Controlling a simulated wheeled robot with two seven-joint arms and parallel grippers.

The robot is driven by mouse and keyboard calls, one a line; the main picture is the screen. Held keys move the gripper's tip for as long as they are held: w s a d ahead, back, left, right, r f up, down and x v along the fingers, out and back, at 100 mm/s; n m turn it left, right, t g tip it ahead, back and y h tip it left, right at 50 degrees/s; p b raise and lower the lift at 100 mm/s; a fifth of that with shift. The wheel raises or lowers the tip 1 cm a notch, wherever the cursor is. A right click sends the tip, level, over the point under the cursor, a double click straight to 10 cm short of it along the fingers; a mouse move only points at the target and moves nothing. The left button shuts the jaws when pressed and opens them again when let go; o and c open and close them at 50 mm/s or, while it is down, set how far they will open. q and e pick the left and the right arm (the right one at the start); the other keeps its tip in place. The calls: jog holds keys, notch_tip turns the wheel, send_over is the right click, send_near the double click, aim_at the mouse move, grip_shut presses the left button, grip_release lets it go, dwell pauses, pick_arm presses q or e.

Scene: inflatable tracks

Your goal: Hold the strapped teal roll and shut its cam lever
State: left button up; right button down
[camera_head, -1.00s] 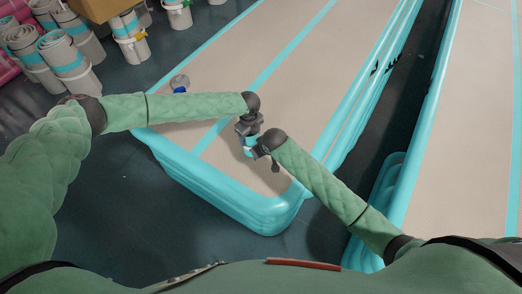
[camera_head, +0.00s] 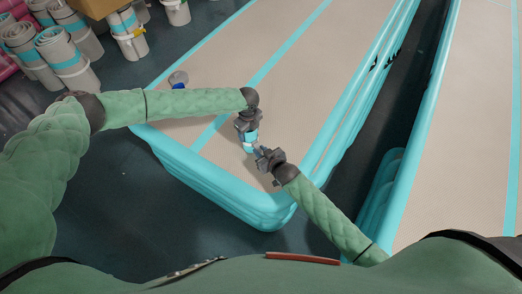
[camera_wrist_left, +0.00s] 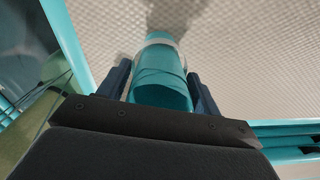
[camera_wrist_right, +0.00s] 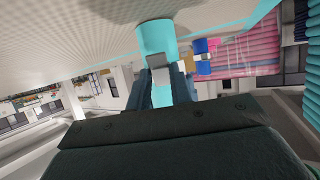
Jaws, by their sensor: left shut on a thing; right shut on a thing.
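The teal roll (camera_head: 251,136) is held above the beige track by my left gripper (camera_head: 249,128). In the left wrist view the roll (camera_wrist_left: 160,82) sits between the two fingers, with a pale grey strap (camera_wrist_left: 162,42) around it beyond the fingertips. My right gripper (camera_head: 262,153) is at the lower end of the roll. In the right wrist view the roll (camera_wrist_right: 156,36) lies just ahead of the fingers, and a small grey piece (camera_wrist_right: 157,61), apparently the cam lever, is at the fingertips. The fingers are shut on it; its exact angle is unclear.
A beige inflatable track (camera_head: 210,75) with teal edges (camera_head: 220,197) lies below both grippers. Several grey rolls with teal bands (camera_head: 62,58) stand at the upper left. A dark gap separates a second track (camera_head: 470,150).

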jog(key=shift+f+t, duration=0.25)
jog(key=shift+t, duration=0.15)
jog(key=c, duration=1.2)
grip_release()
jog(key=shift+c, duration=0.2)
jog(key=v, duration=1.2)
jog(key=shift+d, duration=0.2)
jog(key=shift+f, duration=0.1)
